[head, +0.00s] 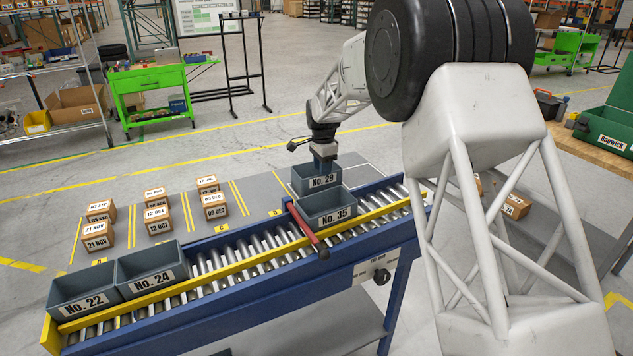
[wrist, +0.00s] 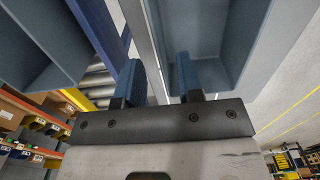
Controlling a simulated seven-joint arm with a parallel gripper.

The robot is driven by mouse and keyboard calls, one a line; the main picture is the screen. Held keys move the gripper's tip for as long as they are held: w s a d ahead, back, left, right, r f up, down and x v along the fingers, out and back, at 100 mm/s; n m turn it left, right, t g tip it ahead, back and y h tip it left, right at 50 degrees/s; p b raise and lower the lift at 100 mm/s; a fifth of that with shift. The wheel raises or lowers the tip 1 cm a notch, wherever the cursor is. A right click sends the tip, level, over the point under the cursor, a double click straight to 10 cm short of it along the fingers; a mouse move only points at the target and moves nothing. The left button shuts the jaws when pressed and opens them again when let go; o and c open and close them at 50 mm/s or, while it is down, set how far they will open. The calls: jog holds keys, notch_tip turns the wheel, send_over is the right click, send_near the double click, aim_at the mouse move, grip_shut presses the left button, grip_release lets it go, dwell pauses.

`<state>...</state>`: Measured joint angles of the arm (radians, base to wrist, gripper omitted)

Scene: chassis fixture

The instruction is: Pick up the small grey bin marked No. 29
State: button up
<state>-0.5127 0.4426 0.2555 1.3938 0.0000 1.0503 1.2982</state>
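The grey bin No. 29 (head: 303,187) stands on the grey surface just behind the conveyor, its label facing the head camera. My gripper (head: 324,166) points down at its near, labelled wall. In the wrist view, my gripper's two blue fingers (wrist: 158,82) are apart. The wall of bin No. 29 (wrist: 211,32) runs between them, with the right finger on the inner side and the left finger on the conveyor side. A gap shows between the fingers, and the bin is not clamped.
Grey bin No. 35 (head: 318,205) sits on the roller conveyor (head: 230,262) close in front of No. 29, by a red bar (head: 308,228). Bins No. 22 (head: 83,299) and No. 24 (head: 152,277) stand at its left end. Several dated cartons (head: 158,221) lie behind the conveyor.

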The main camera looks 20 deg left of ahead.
aim_at(323, 181)
jog(key=shift+f, duration=0.3)
jog(key=shift+f, duration=2.6)
grip_shut()
